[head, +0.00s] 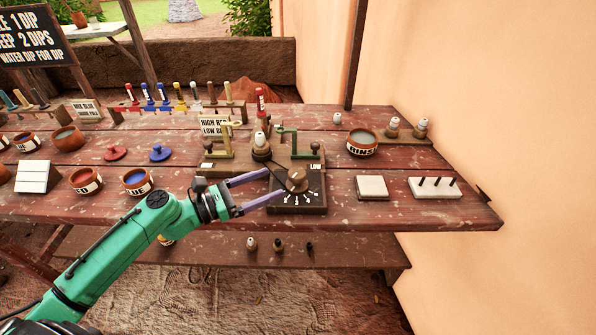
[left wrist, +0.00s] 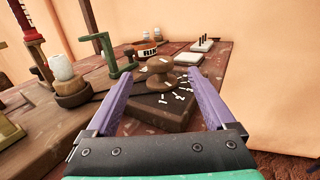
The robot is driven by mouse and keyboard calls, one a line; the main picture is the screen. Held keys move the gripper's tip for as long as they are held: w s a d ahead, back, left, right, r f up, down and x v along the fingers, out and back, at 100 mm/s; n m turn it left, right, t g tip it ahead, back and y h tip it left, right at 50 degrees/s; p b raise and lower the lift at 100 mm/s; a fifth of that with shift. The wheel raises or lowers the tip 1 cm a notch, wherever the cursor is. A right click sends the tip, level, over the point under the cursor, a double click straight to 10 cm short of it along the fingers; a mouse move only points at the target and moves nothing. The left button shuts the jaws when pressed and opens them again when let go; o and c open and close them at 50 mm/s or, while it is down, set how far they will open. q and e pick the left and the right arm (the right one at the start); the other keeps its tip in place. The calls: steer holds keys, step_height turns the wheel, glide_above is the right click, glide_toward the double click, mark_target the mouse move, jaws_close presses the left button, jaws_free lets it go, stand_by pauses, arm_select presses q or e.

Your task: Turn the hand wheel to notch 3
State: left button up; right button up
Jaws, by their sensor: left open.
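The hand wheel is a brown round knob (head: 297,179) on a dark square dial board (head: 300,208) with white marks along its near side. In the left wrist view the knob (left wrist: 160,66) stands between and just beyond the fingertips, and the dial board (left wrist: 160,112) shows below it. The marks are too small to read surely. My left gripper (head: 275,183) is open, its purple fingers reaching in from the left toward the knob; it also shows in the left wrist view (left wrist: 160,80). I cannot tell whether a finger touches the knob. My right gripper is in neither view.
Behind the dial stand a green bracket (head: 296,143), a yellow bracket (head: 226,140) and a white-topped piece (head: 260,146). A RINSE bowl (head: 362,143), a pale tile (head: 371,187) and a pegged white block (head: 435,187) lie right. Bowls and lids fill the left.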

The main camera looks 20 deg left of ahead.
mark_target(298, 173)
arm_select(q)
steer(key=p+x, duration=0.1)
steer(key=x, duration=0.6)
steer(key=shift+w+d, duration=0.2)
steer(key=shift+w, duration=0.1)
steer(key=shift+w+d+f, duration=0.1)
steer(key=shift+w+d, duration=0.35)
steer(key=shift+d, duration=0.05)
steer(key=shift+c, duration=1.2)
steer(key=c, duration=1.1)
steer(key=n+t+y+p, duration=0.1)
steer(key=p, duration=0.2)
steer(key=n+t+y+p, duration=0.1)
steer(key=y+p, duration=0.1)
steer(key=n+t+y+p, duration=0.1)
steer(key=n+y+p, duration=0.1)
steer(key=p, duration=0.1)
steer(key=shift+r+t+p, duration=0.25)
steer(key=shift+t+p, duration=0.05)
steer(key=shift+f+n+t+y+p, duration=0.25)
steer(key=shift+n+t+y+p, duration=0.5)
steer(key=shift+y, duration=0.75)
steer(key=shift+n, duration=0.25)
steer(key=o, duration=1.3)
